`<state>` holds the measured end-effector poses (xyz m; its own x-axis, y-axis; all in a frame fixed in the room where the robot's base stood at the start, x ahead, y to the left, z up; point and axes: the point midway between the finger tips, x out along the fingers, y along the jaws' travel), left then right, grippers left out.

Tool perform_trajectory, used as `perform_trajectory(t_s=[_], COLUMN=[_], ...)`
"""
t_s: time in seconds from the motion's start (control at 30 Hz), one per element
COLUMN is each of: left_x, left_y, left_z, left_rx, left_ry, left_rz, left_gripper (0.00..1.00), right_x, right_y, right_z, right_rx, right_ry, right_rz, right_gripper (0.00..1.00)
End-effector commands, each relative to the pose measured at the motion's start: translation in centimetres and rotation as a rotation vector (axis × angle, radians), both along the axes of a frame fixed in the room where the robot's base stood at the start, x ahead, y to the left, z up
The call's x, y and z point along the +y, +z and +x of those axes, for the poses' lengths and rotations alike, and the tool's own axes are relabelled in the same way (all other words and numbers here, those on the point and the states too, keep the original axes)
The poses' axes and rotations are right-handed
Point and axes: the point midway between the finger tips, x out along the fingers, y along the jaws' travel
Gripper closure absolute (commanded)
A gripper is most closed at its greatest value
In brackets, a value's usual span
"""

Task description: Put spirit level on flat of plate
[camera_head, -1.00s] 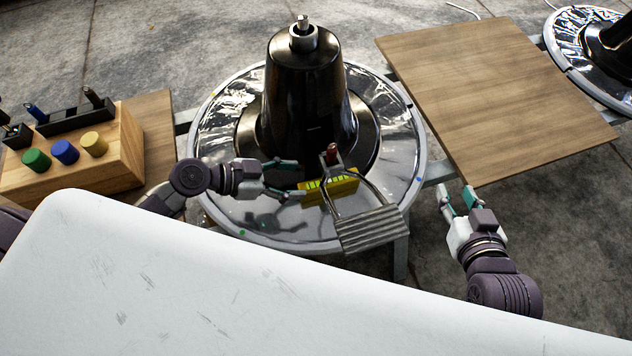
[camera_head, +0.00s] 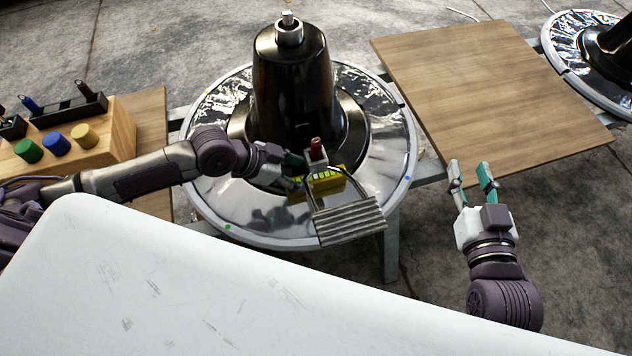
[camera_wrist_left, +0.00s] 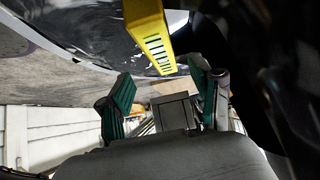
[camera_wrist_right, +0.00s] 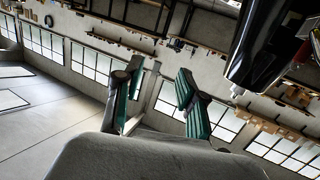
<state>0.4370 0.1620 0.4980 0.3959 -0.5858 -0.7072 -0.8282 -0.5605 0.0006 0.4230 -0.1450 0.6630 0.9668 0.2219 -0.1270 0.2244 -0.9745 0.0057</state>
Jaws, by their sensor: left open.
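The yellow spirit level (camera_head: 330,187) is at the near side of the round shiny plate (camera_head: 235,208), partly behind the footrest loop; I cannot tell whether it lies flat. Its yellow body with dark slots also shows at the top of the left wrist view (camera_wrist_left: 150,38). My left gripper (camera_head: 297,167) is open at the level's left end, and part of it is hidden by its own wrist. In the left wrist view the level is just beyond and between the fingers (camera_wrist_left: 165,82). My right gripper (camera_head: 470,172) is open and empty, right of the plate.
A dark column (camera_head: 292,95) rises from the plate's middle. A ribbed metal footrest (camera_head: 348,220) and a red-tipped lever (camera_head: 316,148) stand close to the level. A wooden board (camera_head: 485,95) is at the right; a wooden block with coloured pegs (camera_head: 115,140) is at the left.

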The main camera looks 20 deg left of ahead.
Motion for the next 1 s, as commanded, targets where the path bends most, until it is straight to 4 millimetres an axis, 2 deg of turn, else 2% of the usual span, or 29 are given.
perform_trajectory(t_s=[0.37, 0.7, 0.83, 1.0], left_x=[-1.1, -2.8, -3.2, -3.3], left_y=[-1.8, -4.4, -4.8, -4.8], left_z=[0.9, 2.3, 2.5, 2.6], left_rx=[0.000, -0.001, -0.001, -0.001], left_ry=[0.000, 0.000, -0.001, -0.001], left_rz=[0.000, -0.001, 0.000, 0.002], left_gripper=[0.35, 0.35, 0.35, 0.35], right_x=[0.6, 1.2, 1.2, 1.2], right_y=[3.2, 9.5, 10.7, 11.1], right_z=[0.4, -1.1, -1.7, -1.9], right_rx=[-0.193, -0.571, -0.644, -0.664], right_ry=[0.013, 0.034, 0.038, 0.039], right_rz=[0.050, 0.152, 0.172, 0.178], right_gripper=[0.60, 0.60, 0.60, 0.60])
